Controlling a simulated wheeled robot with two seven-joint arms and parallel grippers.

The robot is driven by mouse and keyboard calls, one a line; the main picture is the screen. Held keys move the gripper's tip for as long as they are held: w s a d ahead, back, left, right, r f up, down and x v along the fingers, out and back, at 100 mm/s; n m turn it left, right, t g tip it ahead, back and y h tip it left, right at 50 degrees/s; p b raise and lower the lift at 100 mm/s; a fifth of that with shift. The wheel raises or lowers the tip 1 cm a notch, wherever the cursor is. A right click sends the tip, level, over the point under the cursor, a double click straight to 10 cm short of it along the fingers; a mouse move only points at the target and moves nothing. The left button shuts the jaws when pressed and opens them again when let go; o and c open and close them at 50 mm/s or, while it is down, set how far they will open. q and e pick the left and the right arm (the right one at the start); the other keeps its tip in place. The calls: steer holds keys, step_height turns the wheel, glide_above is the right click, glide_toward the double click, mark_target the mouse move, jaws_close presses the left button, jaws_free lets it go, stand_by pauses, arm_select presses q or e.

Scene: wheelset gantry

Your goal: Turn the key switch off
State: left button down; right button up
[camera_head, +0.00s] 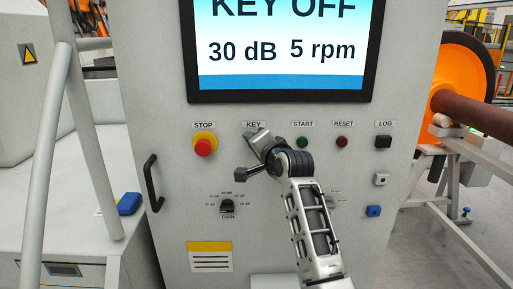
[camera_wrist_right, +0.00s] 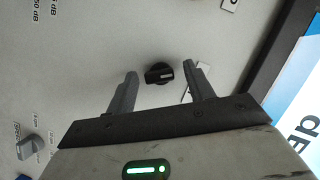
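The key switch shows in the right wrist view as a small black knob (camera_wrist_right: 160,73) with a pale mark on it. In the head view it is hidden behind my right gripper (camera_head: 254,158), just below the KEY label (camera_head: 254,124). My right gripper is open, and in the wrist view its two fingers (camera_wrist_right: 161,88) stand on either side of the knob with a visible gap to each. How far the fingertips are from the panel I cannot tell. The screen (camera_head: 282,48) reads KEY OFF, 30 dB, 5 rpm. My left gripper is not in view.
A red stop button (camera_head: 204,146) is left of my gripper; green (camera_head: 302,142) and red (camera_head: 341,142) buttons are to its right. The gain knob (camera_head: 228,205) is below left. A black handle (camera_head: 153,183) sticks out at the panel's left edge. An orange wheel (camera_head: 464,75) stands at right.

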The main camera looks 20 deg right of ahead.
arm_select(q)
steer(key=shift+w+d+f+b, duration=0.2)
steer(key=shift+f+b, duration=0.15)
steer(key=shift+b, duration=0.6)
arm_select(e)
steer(key=v, duration=1.6)
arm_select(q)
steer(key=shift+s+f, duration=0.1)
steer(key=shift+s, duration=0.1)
